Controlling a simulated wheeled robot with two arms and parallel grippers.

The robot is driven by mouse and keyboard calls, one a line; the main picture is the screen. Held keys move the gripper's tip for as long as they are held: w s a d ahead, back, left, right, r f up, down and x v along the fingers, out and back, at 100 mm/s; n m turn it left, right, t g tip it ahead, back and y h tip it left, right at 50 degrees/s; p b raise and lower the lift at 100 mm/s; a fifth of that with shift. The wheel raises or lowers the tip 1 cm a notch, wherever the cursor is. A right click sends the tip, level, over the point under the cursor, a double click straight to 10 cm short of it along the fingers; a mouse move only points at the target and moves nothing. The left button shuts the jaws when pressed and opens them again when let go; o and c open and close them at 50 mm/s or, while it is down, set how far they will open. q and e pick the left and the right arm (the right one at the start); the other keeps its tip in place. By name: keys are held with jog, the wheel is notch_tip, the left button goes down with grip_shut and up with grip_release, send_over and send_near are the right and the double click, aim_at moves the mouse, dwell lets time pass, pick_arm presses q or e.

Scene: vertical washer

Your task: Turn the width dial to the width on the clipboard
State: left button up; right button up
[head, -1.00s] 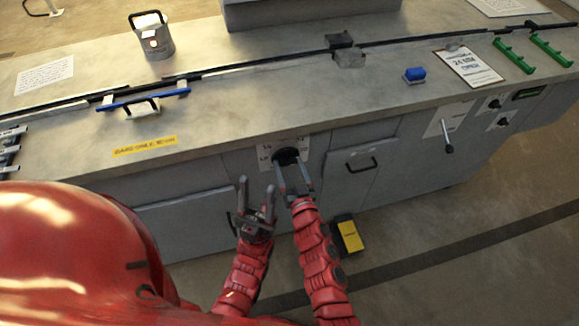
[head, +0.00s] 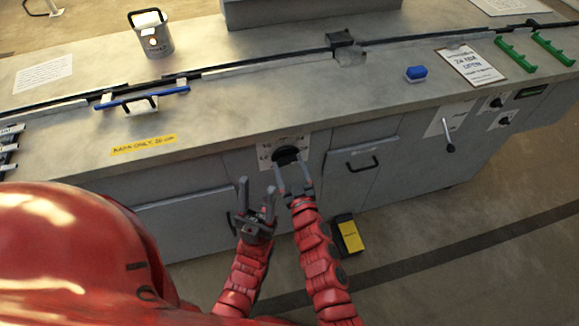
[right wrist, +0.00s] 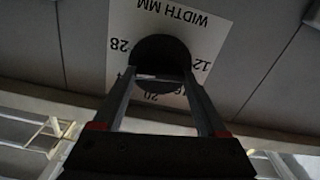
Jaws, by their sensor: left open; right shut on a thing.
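The black width dial (head: 287,155) sits on a white plate on the machine's front. In the right wrist view the dial (right wrist: 161,52) appears upside down with "WIDTH MM" and numbers including 28, 12 and 20 around it. My right gripper (head: 292,170) is shut on the dial, its fingers on either side of it. The pointer's setting cannot be read. The clipboard (head: 472,66) lies on the worktop at right; its blurred text appears to read 24 mm. My left gripper (head: 257,198) is open and empty, lower left of the dial, apart from the front panel.
A lever (head: 447,136) and small knobs are on the front at right. A black-handled door (head: 350,180) is right of the dial. A yellow-and-black box (head: 348,235) stands on the floor beside my right arm.

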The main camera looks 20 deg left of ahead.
jog(key=n+b, duration=0.1)
jog(key=n, duration=0.2)
jog(key=n+b, duration=0.1)
jog(key=n, duration=0.1)
jog(key=shift+s+a+f+n, duration=0.1)
jog(key=shift+f+n, duration=0.05)
jog(key=shift+n, duration=0.25)
dwell(0.4)
jog(key=o, duration=1.3)
jog(key=b+v, duration=0.1)
jog(key=v, duration=1.6)
jog(key=shift+b, duration=0.3)
jog(key=shift+s, duration=0.15)
